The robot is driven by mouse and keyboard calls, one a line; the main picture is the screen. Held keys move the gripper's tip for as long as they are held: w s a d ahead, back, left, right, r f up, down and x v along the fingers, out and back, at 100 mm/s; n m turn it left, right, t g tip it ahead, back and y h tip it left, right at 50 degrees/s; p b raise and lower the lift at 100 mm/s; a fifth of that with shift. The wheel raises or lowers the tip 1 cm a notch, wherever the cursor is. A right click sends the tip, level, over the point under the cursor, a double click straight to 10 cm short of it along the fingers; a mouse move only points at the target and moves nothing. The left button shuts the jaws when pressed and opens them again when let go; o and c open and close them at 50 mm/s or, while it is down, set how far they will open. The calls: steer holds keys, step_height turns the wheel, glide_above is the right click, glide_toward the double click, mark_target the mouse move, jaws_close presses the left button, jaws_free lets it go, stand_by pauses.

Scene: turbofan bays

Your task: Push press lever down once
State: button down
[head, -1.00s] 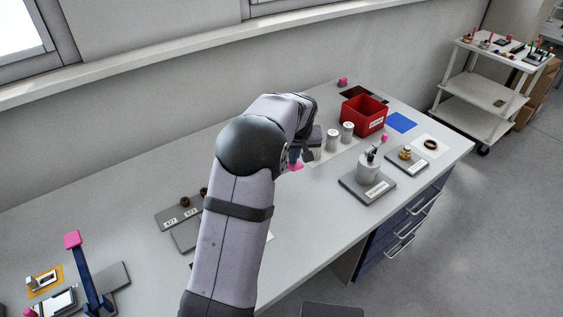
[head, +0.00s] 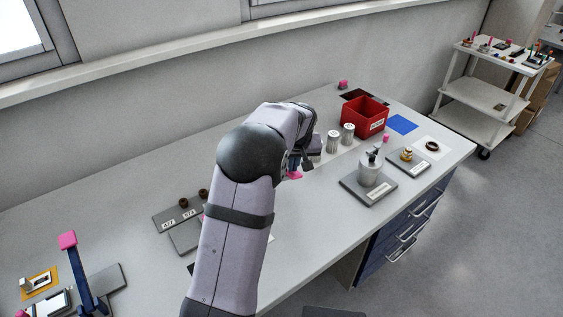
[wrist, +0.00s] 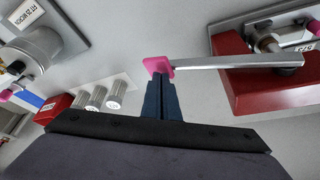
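A flat silver lever (wrist: 235,62) with a pink end (wrist: 158,66) runs from a red base (wrist: 262,92) at the right of the wrist view. My gripper (wrist: 161,76) has its dark blue fingers together, with the tips at the pink end; they appear to touch it. Nothing shows between the fingers. In the head view the pink end (head: 294,175) shows just below my gripper (head: 296,168); my arm hides the rest of this lever and its base. Another lever, blue with a pink top (head: 68,240), stands tilted at the left.
Several things stand right of my gripper: silver cylinders (head: 333,142), a red bin (head: 364,118) and a grey canister on a plate (head: 370,170). A grey plate with brown rings (head: 172,217) lies left of my arm. The bench front between is mostly clear.

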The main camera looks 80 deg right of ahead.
steer(key=shift+a+f, duration=0.25)
steer(key=shift+f, duration=0.35)
steer(key=shift+r, duration=0.1)
steer(key=shift+d+r+p, duration=0.25)
steer(key=shift+r+p, duration=0.55)
steer(key=shift+r, duration=0.1)
step_height(320, 180, up, 10)
steer(key=p, duration=0.6)
steer(key=shift+f, duration=0.25)
steer(key=shift+d, duration=0.1)
